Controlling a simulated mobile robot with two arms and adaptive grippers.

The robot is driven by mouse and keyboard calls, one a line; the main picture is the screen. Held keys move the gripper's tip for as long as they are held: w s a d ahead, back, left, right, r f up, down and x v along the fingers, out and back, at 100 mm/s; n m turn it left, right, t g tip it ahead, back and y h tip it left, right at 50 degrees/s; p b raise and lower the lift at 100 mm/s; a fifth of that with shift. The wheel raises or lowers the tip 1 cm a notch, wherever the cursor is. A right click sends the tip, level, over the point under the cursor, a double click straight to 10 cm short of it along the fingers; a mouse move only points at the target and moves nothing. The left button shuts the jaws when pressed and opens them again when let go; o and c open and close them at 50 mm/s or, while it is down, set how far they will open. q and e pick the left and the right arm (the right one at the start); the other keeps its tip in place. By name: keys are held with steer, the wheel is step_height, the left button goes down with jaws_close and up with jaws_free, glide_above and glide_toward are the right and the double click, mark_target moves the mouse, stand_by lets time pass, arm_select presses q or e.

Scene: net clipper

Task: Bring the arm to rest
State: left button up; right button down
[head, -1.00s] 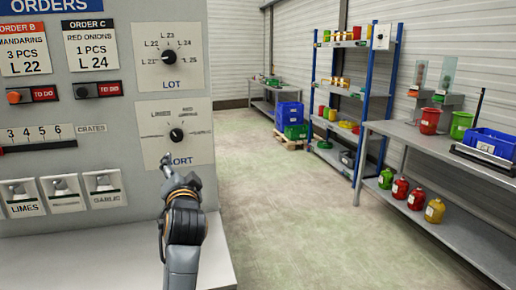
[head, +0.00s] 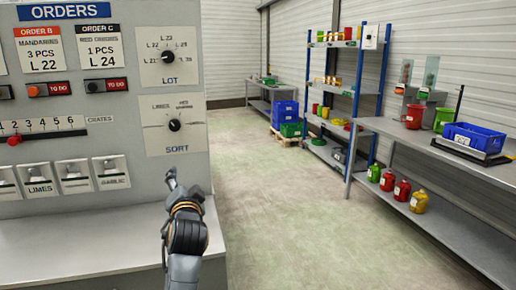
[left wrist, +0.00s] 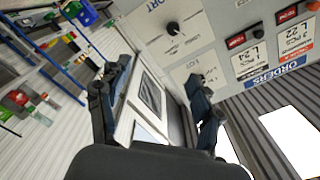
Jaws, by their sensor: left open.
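My left gripper (head: 172,181) is in front of the grey order panel (head: 142,160), just below the SORT plate, with its arm coming up from the bottom of the head view. It holds nothing. In the left wrist view the two dark fingers (left wrist: 158,78) stand apart, with only the tilted panel and room beyond between and around them. The SORT knob (head: 175,125) is above the gripper and apart from it. It also shows in the wrist view (left wrist: 172,28). My right gripper is in neither view.
The LOT knob (head: 167,57), a slider (head: 15,141) and several switches (head: 73,174) are on the panel. A ledge (head: 90,232) juts out below it. Open floor (head: 300,210) lies to the right, then a workbench (head: 400,133) and a blue-posted shelf (head: 357,90).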

arm_select(q)
steer(key=s+d+f+m+g+h, duration=0.1)
steer(key=d+f+g+h, duration=0.1)
steer(key=f, duration=1.4)
steer(key=s+d+f+g+h, duration=0.2)
steer(key=f, duration=1.3)
steer(key=s+f+g, duration=0.2)
steer(key=s+f, duration=0.4)
steer(key=f, duration=0.5)
steer(key=s+f+g, duration=0.2)
steer(key=s+f, duration=0.5)
steer(key=f, duration=0.5)
steer(key=s+a+f+n+g+h, duration=0.1)
steer(key=s+a+f+g, duration=0.1)
steer(key=s+f, duration=0.7)
steer(key=s+a+f+n+g, duration=0.1)
steer(key=s+f+n+g, duration=0.1)
steer(key=s+f, duration=0.65)
steer(key=s+a+f+n+g, duration=0.1)
steer(key=s+a+f+g, duration=0.1)
steer(key=s, duration=1.3)
steer(key=s+a+f+n+g, duration=0.1)
steer(key=s+a+f+g, duration=0.1)
steer(key=s, duration=1.3)
steer(key=shift+a+f, duration=0.7)
steer(key=shift+f, duration=0.15)
